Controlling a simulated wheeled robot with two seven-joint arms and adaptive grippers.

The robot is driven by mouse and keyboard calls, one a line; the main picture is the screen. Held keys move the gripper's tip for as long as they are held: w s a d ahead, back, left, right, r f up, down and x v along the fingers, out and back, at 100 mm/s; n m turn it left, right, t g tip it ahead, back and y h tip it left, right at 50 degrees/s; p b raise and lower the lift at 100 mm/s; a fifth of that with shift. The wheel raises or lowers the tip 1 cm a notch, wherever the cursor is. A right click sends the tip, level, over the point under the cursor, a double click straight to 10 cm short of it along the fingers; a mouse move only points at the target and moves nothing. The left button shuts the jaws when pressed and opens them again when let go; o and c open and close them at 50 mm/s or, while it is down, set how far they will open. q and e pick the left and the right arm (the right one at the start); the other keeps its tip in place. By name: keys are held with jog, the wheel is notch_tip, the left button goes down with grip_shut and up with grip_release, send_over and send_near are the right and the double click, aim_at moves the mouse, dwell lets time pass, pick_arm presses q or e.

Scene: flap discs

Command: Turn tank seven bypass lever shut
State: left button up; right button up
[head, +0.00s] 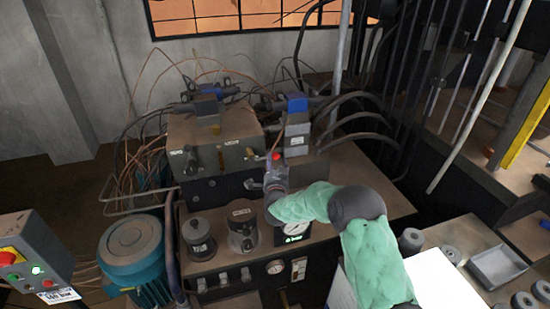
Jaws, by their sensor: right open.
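A hydraulic unit with a dark tank block (205,140) stands in the middle of the head view. A small lever-like fitting (220,157) shows on the block's front face, and a dark fitting (250,154) sits to its right. The labels are too small to read, so I cannot tell which is the tank seven bypass lever or how it is set. My right gripper (275,166) is open, at the right end of the block and apart from these fittings. A red part shows near its fingertips. Its green-sleeved arm covers part of the unit. My left gripper is out of view.
A teal motor (133,252) and a control box (32,262) stand left. Hoses (350,104) run behind. A grey tray (497,266) and several discs lie right.

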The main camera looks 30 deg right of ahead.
aim_at(275, 159)
jog(key=shift+b+x, duration=0.3)
jog(key=shift+x, duration=2.15)
